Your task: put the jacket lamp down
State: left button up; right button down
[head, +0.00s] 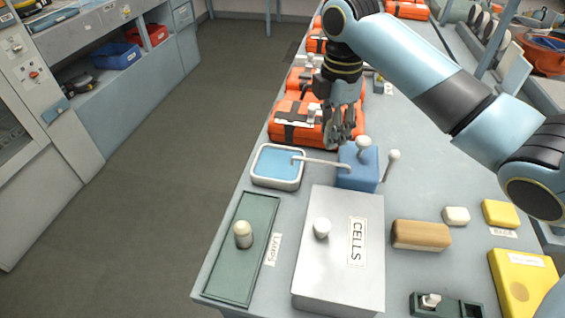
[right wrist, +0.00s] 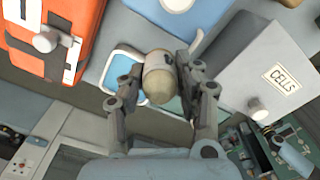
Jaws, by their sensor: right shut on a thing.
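My right gripper (head: 342,128) hangs over the bench beside the front orange pack, behind the blue box. In the right wrist view, my right gripper (right wrist: 160,88) is shut on a cream, round-ended lamp (right wrist: 160,80), a finger on each side. I cannot make this lamp out in the head view. A green tray (head: 219,263) with a label reading LAMPS lies at the front left of the bench. Another cream lamp (head: 243,236) stands upright in it. My left gripper is not in view.
A white-rimmed blue tray (head: 277,165), a blue box (head: 358,168) with a lever and a grey CELLS box (head: 338,268) stand close together. Orange packs (head: 300,130) line the bench's left edge. A wooden block (head: 421,235) lies right.

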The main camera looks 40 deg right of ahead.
jog(key=w+a+f, duration=0.1)
jog(key=w+a, duration=0.1)
jog(key=w+a+f, duration=0.2)
jog(key=shift+w+f, duration=0.2)
send_over(278, 170)
notch_tip(278, 170, down, 3)
jog(key=shift+f, duration=0.2)
jog(key=shift+w+f, duration=0.1)
jog(key=shift+f, duration=0.15)
notch_tip(278, 170, down, 4)
jog(key=shift+r, duration=0.15)
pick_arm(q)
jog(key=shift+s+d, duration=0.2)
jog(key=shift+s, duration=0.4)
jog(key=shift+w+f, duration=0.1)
pick_arm(e)
jog(key=c, duration=0.9)
grip_release()
jog(key=shift+c, duration=0.2)
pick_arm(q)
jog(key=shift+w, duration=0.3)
